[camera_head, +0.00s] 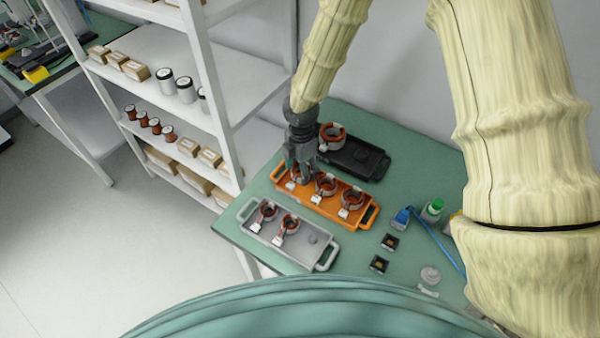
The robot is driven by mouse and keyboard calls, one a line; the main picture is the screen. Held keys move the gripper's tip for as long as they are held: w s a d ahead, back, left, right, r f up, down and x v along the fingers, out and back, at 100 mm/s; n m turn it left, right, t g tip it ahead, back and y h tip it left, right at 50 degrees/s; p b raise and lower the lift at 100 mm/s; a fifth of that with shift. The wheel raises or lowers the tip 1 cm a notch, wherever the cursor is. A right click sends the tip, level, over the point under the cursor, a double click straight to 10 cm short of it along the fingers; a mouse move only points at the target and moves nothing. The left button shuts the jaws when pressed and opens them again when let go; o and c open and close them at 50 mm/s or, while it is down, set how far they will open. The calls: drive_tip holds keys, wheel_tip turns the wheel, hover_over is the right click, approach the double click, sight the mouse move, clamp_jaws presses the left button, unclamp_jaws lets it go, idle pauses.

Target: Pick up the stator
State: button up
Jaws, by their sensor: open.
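Several copper-wound stators with white tags stand in trays on the green table. My gripper (301,165) is open and points down at the left end of the orange tray (337,214). A stator (296,175) sits right below and between its fingers, partly hidden by them. Two more stators, a middle one (326,186) and a right one (352,200), stand in the orange tray. The grey tray (308,258) in front holds two stators, a left one (267,211) and a right one (290,224). The black tray (352,171) behind holds one stator (331,136). I cannot tell whether the fingers touch the stator.
Small black parts (379,264), a green-capped bottle (432,210), a blue tool (403,217) and a pale round part (430,275) lie on the table's right side. A white shelf rack (213,80) with cans and boxes stands at left.

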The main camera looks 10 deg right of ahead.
drive_tip(key=c, duration=0.8)
drive_tip(key=shift+c, duration=0.6)
drive_tip(key=shift+r, duration=0.15)
